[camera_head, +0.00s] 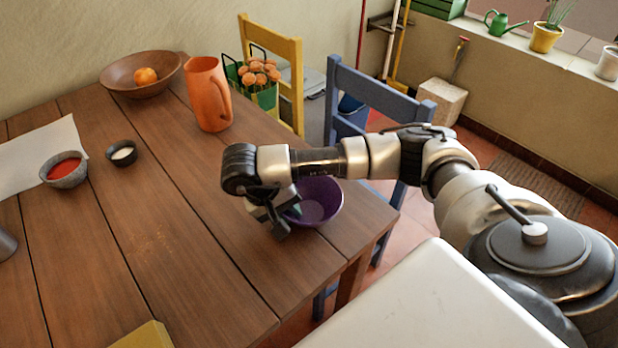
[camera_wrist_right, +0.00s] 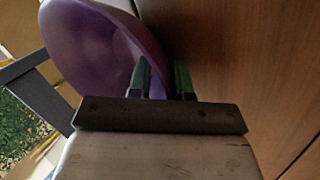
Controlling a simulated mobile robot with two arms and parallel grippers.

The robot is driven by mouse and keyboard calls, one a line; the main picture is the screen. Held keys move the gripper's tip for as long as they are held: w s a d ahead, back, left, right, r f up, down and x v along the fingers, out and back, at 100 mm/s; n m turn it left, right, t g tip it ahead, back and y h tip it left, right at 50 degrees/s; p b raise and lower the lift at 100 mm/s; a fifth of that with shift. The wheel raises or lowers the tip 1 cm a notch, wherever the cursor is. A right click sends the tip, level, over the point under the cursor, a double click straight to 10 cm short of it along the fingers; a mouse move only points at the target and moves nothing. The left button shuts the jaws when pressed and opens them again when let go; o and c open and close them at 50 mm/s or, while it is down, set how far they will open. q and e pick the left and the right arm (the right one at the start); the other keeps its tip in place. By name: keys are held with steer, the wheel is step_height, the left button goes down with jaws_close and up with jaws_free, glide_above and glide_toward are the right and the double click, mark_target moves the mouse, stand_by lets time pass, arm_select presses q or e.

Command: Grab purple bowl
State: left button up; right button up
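The purple bowl (camera_head: 322,203) stands upright on the wooden table near its right edge, partly hidden behind my right gripper. My right gripper (camera_head: 285,222) points down at the bowl's left side. In the right wrist view the bowl (camera_wrist_right: 90,45) fills the upper left. The right gripper's two fingers (camera_wrist_right: 161,82) are apart, with the bowl's wall between them. A narrow strip of table shows between the wall and the right-hand finger, so the grip looks not closed. My left gripper is not in view.
On the wooden table (camera_head: 180,240) are an orange jug (camera_head: 208,95), a brown bowl with an orange fruit (camera_head: 145,76), a bowl of red sauce (camera_head: 64,171) and a small dark bowl (camera_head: 122,153). A blue chair (camera_head: 380,92) stands behind the arm. The table's middle is clear.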

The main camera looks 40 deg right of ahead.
steer(key=shift+c, duration=0.4)
jaws_close()
